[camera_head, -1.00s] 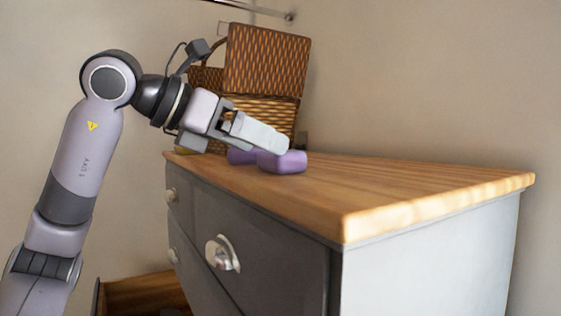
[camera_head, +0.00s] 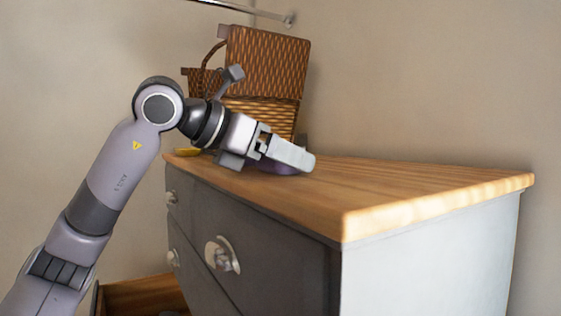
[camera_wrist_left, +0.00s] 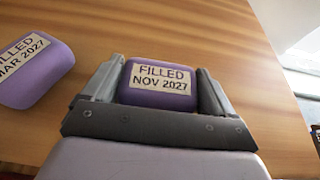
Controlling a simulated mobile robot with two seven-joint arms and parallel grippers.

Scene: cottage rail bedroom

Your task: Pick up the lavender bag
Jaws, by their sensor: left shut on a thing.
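Two purple lavender bags with white labels show in the left wrist view. One bag (camera_wrist_left: 157,98), marked "FILLED NOV 2027", sits between the two fingers of my left gripper (camera_wrist_left: 160,85), which is shut on it. The other bag (camera_wrist_left: 32,70), marked "FILLED MAR 2027", lies on the wood to the left, apart from the gripper. In the head view my left gripper (camera_head: 300,160) is low over the wooden dresser top and hides most of the purple (camera_head: 286,169) beneath it. My right gripper is not in view.
A wicker basket (camera_head: 268,62) with a raised lid stands behind the gripper on the dresser top (camera_head: 420,187). A small yellow thing (camera_head: 188,152) lies at the far left corner. A drawer (camera_head: 145,292) is open low at the left. The right part of the top is clear.

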